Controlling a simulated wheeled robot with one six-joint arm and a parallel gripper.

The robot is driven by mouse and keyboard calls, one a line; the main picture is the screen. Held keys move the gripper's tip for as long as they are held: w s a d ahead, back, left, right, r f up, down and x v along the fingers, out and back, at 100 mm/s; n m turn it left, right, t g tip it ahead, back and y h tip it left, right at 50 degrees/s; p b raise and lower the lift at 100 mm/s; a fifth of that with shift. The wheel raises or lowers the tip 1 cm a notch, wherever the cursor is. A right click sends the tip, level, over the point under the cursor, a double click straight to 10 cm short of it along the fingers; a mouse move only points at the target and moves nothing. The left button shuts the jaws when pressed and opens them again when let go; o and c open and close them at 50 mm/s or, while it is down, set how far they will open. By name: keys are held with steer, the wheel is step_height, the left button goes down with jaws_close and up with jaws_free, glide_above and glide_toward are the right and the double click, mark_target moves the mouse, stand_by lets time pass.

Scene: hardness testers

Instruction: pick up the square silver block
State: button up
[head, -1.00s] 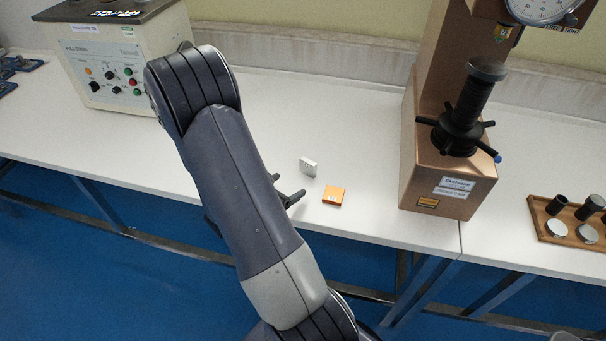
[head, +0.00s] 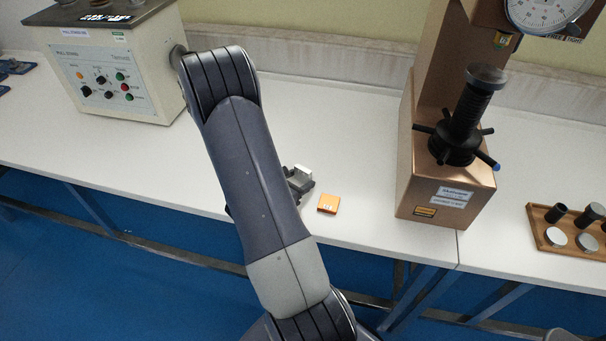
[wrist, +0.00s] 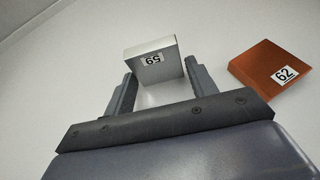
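The square silver block (head: 303,170) stands on the white table and is partly covered by my gripper (head: 299,182) in the head view. In the wrist view the silver block (wrist: 152,64) carries a label reading 59. My gripper (wrist: 160,72) is open there, with one finger towards each side of the block and a gap between them. The block is at the fingertips; I cannot tell whether either finger touches it.
An orange-copper block (head: 328,204) labelled 62 (wrist: 274,72) lies close to the right. A bronze hardness tester (head: 440,190) stands further right, beside a wooden tray (head: 541,222) of round samples. A beige control unit (head: 112,75) stands at the back left.

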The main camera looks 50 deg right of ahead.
steer(key=c, duration=0.7)
steer(key=shift+o, duration=0.2)
step_height(320, 180, up, 10)
steer(key=p, duration=0.1)
steer(key=w+a+r+n+t+y, duration=0.25)
steer(key=w+a+n+t, duration=0.5)
steer(key=w+a, duration=0.5)
steer(key=w+a+n+t+y, duration=0.2)
steer(key=w+a+n+y, duration=0.1)
steer(key=a, duration=0.5)
steer(key=w+a+r+n+t+y+p, duration=0.1)
steer(key=w+a+n+t+y, duration=0.1)
steer(key=a, duration=0.7)
steer(key=shift+w+a+r+n+y, duration=0.25)
steer(key=shift+w+n+y, duration=0.3)
steer(key=shift+n+y, duration=0.3)
